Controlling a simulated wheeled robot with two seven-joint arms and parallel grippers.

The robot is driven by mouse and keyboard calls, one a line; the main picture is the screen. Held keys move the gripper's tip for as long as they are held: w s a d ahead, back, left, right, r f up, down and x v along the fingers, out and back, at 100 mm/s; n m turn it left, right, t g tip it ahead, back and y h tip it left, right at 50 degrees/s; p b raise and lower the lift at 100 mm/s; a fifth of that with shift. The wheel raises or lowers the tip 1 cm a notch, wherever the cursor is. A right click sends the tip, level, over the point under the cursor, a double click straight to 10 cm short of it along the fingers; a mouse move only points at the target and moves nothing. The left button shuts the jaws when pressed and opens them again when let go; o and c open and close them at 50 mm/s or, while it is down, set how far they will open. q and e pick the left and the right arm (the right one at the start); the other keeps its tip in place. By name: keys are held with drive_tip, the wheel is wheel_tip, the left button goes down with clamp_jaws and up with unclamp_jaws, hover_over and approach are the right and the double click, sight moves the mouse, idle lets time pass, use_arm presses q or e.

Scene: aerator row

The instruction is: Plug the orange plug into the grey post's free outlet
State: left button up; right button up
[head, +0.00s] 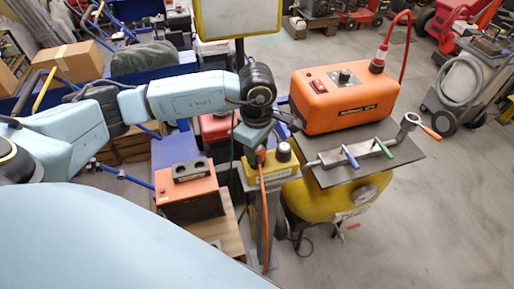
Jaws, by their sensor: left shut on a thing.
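My left gripper (259,147) points down at the middle of the head view, shut on the orange plug (260,157). The gripper hides much of the plug. Its orange cord (265,215) hangs down in front of the grey post (260,235). I cannot make out the free outlet, or whether the plug touches the housing. My right gripper is not in view.
An orange machine (345,96) stands on a dark board (385,160) to the right, with a grey bar and coloured handles in front. An orange box (188,190) stands left of the post. Open floor (440,220) lies at the right.

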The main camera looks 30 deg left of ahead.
use_arm(q)
drive_tip(key=shift+f+b, duration=1)
drive_tip(key=shift+f, duration=0.1)
drive_tip(key=o, duration=1.1)
drive_tip(key=shift+r, duration=0.1)
wheel_tip(320, 180, up, 13)
drive_tip(key=shift+r+b, duration=0.2)
drive_tip(key=shift+b, duration=0.1)
